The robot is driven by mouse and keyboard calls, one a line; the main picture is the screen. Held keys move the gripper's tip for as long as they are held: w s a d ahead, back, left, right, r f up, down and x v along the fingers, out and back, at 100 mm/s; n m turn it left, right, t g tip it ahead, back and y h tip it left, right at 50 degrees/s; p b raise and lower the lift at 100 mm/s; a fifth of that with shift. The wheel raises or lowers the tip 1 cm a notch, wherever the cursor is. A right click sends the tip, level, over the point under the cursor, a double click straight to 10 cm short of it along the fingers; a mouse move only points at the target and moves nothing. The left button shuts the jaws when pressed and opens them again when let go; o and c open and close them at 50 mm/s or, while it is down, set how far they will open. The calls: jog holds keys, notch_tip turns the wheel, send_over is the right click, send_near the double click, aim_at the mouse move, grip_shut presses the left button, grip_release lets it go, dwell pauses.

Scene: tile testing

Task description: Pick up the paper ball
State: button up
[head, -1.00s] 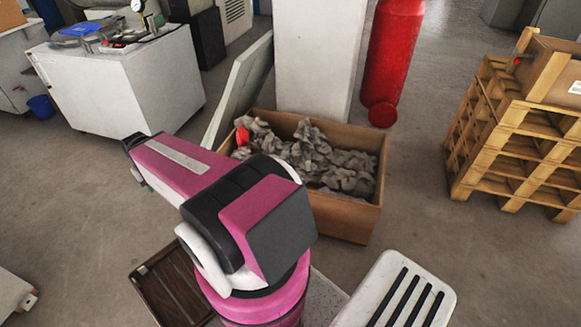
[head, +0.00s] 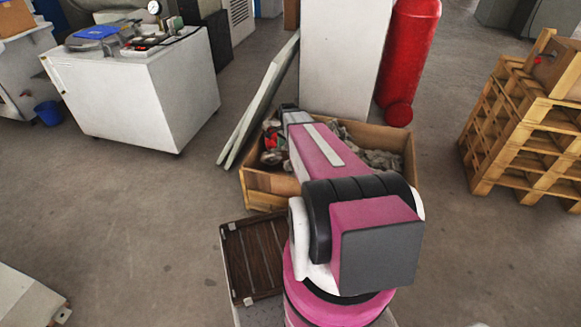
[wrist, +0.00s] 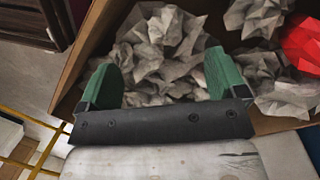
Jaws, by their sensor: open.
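Several crumpled grey paper balls (wrist: 165,45) lie in a cardboard box (head: 410,165). In the wrist view my gripper (wrist: 160,72) is open over the box, its two green fingers apart. A grey paper ball lies beyond and between the fingers; I cannot tell whether they touch it. More grey balls (wrist: 255,80) lie at and past the right finger. A red crumpled piece (wrist: 303,42) is at the right edge.
A pale panel (head: 262,100) leans beside the box, against a white column (head: 345,60). A red cylinder (head: 408,55) stands behind at right. Wooden pallets (head: 520,135) are at far right, a white cabinet (head: 140,90) at left. Floor between is free.

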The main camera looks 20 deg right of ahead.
aim_at(290, 164)
jog(key=shift+w+d+f+m, duration=0.5)
jog(key=shift+w+d+f, duration=0.1)
jog(key=shift+d, duration=0.05)
jog(key=shift+f, duration=0.3)
jog(key=f, duration=0.3)
jog(key=s+f, duration=0.1)
jog(key=shift+a+f, duration=0.2)
jog(key=shift+f, duration=0.2)
jog(key=shift+s+f, duration=0.2)
jog(key=shift+f, duration=1.1)
jog(key=shift+s+f, duration=0.2)
jog(key=shift+f, duration=1.05)
jog(key=c, duration=1)
